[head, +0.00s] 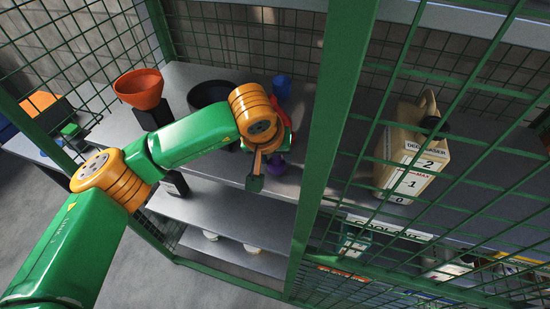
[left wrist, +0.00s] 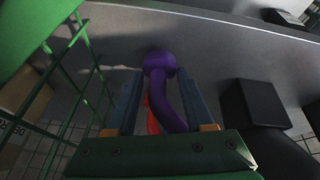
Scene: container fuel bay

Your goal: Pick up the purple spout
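The purple spout (head: 275,165) is on the shelf inside the green mesh cage, partly hidden by my left gripper (head: 262,172) in the head view. In the left wrist view the purple spout (left wrist: 158,64) has a round end and a curved neck running back toward the palm. My left gripper (left wrist: 160,82) is open, its two fingers on either side of the spout. A gap shows on both sides of the neck, so the fingers do not appear closed on it. My right gripper is not in view.
A red object (left wrist: 151,116) lies close to the spout. An orange funnel (head: 140,88), a black bowl (head: 208,93) and a blue cup (head: 281,86) stand nearby. A green post (head: 335,110) rises right of the gripper; a beige degreaser jug (head: 410,150) stands beyond it.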

